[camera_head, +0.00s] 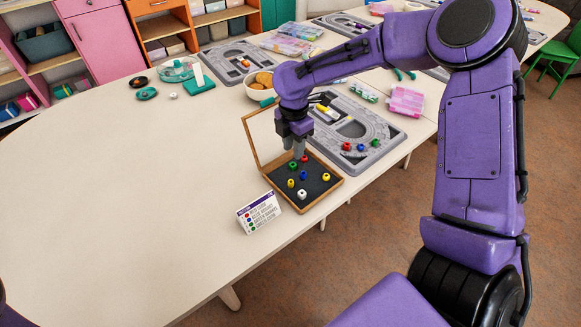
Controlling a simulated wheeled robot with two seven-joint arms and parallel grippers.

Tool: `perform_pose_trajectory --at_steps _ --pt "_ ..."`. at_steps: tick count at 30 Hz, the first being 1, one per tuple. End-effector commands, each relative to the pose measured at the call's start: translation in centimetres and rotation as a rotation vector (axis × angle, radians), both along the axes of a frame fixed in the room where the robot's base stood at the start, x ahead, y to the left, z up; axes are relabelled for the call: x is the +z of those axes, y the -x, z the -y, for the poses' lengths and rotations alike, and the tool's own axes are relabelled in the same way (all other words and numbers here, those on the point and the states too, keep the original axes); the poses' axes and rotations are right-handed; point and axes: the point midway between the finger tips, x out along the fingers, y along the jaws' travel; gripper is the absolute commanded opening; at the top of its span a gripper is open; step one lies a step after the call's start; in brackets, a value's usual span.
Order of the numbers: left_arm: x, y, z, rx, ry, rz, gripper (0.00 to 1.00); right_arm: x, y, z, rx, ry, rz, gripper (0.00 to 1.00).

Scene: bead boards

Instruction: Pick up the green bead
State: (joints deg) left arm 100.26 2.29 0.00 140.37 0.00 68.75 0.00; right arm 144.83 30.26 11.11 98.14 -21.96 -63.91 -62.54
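A green bead (293,165) lies in the open wooden box (334,187) with a dark lining. Beside it in the box are a red bead (304,159), a blue bead (304,175), two yellow beads (291,183) (326,177) and a white bead (302,194). Another green bead (375,143) lies on the grey bead board behind the box. My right gripper (300,154) points down over the back of the box, close to the green and red beads. Its fingers are too small to tell whether they are open or touch a bead. My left gripper is out of view.
The box's lid (250,140) stands raised on the left. A card with coloured dots (259,213) stands in front of the box. The grey bead board (395,134) holds red and blue beads. A bowl (261,91) stands behind. The table's left is clear.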

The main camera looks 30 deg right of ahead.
Motion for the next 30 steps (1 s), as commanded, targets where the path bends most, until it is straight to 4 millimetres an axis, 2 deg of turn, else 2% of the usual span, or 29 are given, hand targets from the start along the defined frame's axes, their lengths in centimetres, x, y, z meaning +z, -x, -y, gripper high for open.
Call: perform_pose_trajectory --at_steps 12,19,20,22,23,30 --pt "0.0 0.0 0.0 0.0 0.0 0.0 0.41 -6.1 -0.3 -0.2 0.003 0.0 0.0 0.34" --pt "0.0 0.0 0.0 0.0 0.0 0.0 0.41 -6.3 -0.4 -0.2 0.002 0.0 0.002 0.34" --pt "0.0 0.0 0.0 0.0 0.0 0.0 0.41 -6.3 -0.4 -0.2 0.003 0.0 0.002 0.28" --pt "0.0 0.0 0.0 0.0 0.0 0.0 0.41 -6.3 -0.4 -0.2 0.002 0.0 0.002 0.05" --pt "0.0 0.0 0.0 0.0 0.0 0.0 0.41 -6.3 -0.4 -0.2 0.002 0.0 0.002 0.0" --pt "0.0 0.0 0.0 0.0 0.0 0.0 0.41 -6.3 -0.4 -0.2 0.002 0.001 0.002 0.0"
